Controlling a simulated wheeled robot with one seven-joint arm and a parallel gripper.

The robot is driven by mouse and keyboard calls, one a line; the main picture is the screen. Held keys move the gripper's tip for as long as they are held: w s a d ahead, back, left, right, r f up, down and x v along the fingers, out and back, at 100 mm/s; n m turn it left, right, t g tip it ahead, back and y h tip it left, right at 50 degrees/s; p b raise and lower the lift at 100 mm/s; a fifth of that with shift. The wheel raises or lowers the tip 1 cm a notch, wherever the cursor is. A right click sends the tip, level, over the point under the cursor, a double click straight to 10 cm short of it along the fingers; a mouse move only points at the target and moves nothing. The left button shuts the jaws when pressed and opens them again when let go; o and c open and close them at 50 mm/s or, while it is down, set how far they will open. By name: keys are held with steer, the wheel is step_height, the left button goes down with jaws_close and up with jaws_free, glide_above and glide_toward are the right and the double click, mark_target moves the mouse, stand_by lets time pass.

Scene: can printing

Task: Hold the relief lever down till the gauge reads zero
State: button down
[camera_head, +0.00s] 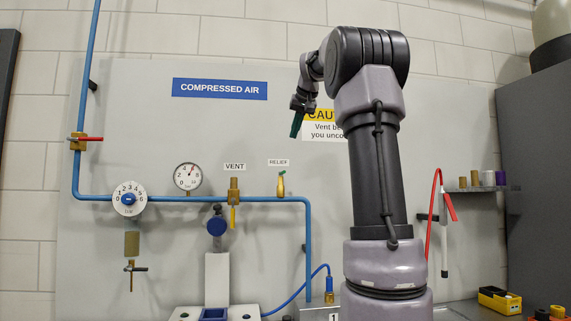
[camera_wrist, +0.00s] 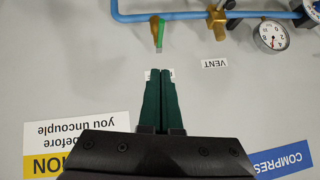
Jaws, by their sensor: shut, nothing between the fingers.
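The relief valve (camera_head: 281,185) sits on the blue pipe under its RELIEF label (camera_head: 279,162). In the wrist view the relief valve (camera_wrist: 157,32) shows upside down, brass with a green part, ahead of my fingertips. The round white gauge (camera_head: 187,177) is left on the same pipe; its red needle points up and slightly right, off zero. It also shows in the wrist view (camera_wrist: 272,36). My gripper (camera_head: 295,134) has dark green fingers, shut and empty, above and slightly right of the relief valve, apart from it. In the wrist view its fingers (camera_wrist: 159,72) partly cover the RELIEF label.
The brass vent valve (camera_head: 233,191) stands on the pipe between gauge and relief valve. A regulator dial (camera_head: 129,198) is farther left. A caution sign (camera_head: 325,131) is behind my arm. A blue hose (camera_head: 292,297) and a white stand (camera_head: 217,279) are below.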

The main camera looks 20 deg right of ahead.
glide_above(282, 173)
steer(key=s+d, duration=0.1)
steer(key=s, duration=0.2)
step_height(282, 173, down, 6)
steer(key=shift+w+a+f, duration=0.15)
steer(key=shift+f, duration=0.9)
steer(key=shift+w+a+f, duration=0.1)
steer(key=shift+w+f, duration=0.05)
steer(key=shift+f, duration=0.9)
